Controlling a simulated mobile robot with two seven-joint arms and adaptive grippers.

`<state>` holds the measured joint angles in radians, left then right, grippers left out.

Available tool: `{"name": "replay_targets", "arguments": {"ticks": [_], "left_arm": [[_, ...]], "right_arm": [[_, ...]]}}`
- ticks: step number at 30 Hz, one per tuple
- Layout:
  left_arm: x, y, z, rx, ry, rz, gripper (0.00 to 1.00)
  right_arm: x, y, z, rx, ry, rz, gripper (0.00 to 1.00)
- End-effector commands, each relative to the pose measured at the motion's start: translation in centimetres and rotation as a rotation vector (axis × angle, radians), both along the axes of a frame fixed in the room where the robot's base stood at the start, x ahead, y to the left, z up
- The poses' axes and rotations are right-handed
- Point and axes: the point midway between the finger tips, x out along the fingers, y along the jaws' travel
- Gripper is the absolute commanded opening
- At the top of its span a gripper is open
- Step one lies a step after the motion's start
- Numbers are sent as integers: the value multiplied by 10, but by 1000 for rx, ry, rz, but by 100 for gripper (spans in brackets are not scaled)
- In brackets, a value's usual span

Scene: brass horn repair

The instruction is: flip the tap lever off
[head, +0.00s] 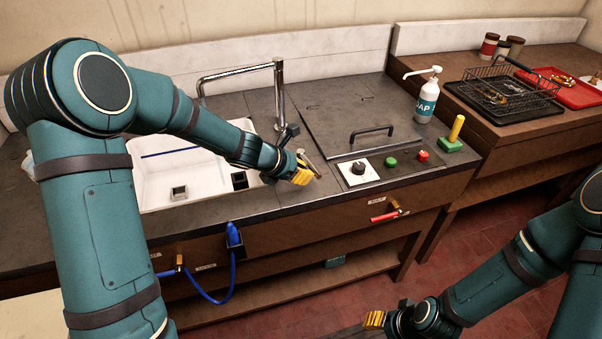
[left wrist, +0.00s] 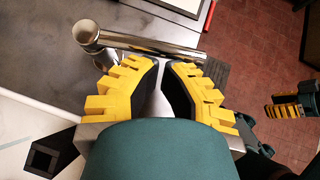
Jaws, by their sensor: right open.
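A short chrome lever (head: 308,163) lies on the counter side, right of the sink; in the left wrist view the lever (left wrist: 150,43) runs rightward from a round chrome post (left wrist: 86,33). My right gripper (head: 373,320) is low, away from the counter, open and empty.
Right of the lever are a white plate with a black knob (head: 358,168), a green button (head: 390,161) and a red button (head: 423,156). A soap bottle (head: 428,98) stands further back. A red-handled valve (head: 386,216) sticks out from the cabinet front.

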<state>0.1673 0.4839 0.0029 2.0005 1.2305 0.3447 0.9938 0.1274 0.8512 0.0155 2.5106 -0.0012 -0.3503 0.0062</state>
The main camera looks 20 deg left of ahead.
Motion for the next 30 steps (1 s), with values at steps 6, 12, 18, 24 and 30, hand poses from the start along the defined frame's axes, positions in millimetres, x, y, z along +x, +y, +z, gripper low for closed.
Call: {"name": "replay_targets", "arguments": {"ticks": [6, 12, 18, 24, 30], "left_arm": [[1, -3, -1, 0, 0, 34, 0], [3, -7, -1, 0, -1, 74, 0], [7, -15, 0, 0, -1, 71, 0], [14, -24, 1, -1, 1, 71, 0], [20, -31, 0, -1, 1, 71, 0]], "right_arm": [[-2, 0, -5, 0, 4, 3, 47], [-1, 0, -11, 1, 3, 3, 47], [0, 0, -16, 0, 0, 2, 47], [0, 0, -14, 0, 0, 2, 47], [-1, 0, -11, 0, 1, 3, 47]]}}
